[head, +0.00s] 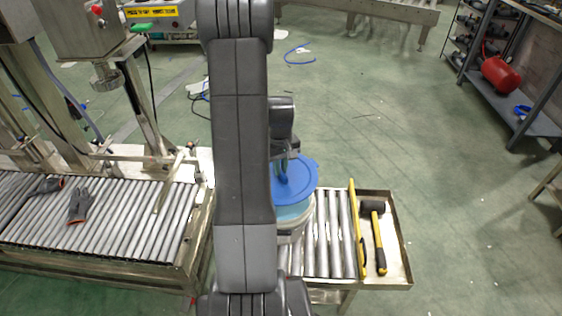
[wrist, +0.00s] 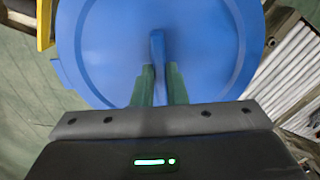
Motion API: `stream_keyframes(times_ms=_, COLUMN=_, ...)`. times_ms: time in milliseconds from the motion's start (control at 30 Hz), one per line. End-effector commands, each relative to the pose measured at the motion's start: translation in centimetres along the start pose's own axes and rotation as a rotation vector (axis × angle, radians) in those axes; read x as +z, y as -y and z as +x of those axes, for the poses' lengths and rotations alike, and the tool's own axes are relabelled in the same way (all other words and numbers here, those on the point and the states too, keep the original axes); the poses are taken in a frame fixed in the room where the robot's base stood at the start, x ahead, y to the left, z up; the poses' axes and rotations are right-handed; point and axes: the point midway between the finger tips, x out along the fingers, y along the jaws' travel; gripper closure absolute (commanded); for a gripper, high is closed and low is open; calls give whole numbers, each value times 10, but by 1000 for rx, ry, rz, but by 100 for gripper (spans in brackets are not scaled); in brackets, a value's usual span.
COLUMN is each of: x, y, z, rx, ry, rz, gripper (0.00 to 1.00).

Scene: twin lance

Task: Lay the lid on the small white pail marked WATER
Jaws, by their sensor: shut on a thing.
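The blue round lid (head: 301,181) is in the head view, at or just above the top of a pale pail (head: 294,213); my arm hides its left part. I cannot tell whether the lid touches the rim. No WATER marking can be seen. In the wrist view the lid (wrist: 205,50) fills the upper middle. My gripper (wrist: 158,75) is shut on the lid's upright blue handle, with a green finger on each side. In the head view the gripper (head: 284,168) is partly hidden by my arm.
The pail stands on a roller conveyor (head: 322,235). Dark gloves (head: 80,204) lie on the left rollers (head: 130,222). A filling machine stands behind them.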

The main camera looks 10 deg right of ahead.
Motion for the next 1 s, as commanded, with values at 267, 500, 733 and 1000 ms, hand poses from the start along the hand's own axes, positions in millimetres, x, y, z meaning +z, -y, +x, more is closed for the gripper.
stream_keyframes(times_ms=267, x=0, y=0, z=20, rx=-1, ry=2, rz=0, gripper=100)
stream_keyframes(times_ms=500, x=0, y=0, z=44, rx=0, ry=1, rz=0, gripper=100)
stream_keyframes(times_ms=733, x=0, y=0, z=65, rx=0, ry=1, rz=0, gripper=100)
stream_keyframes(times_ms=1000, x=0, y=0, z=71, rx=0, ry=1, rz=0, gripper=100)
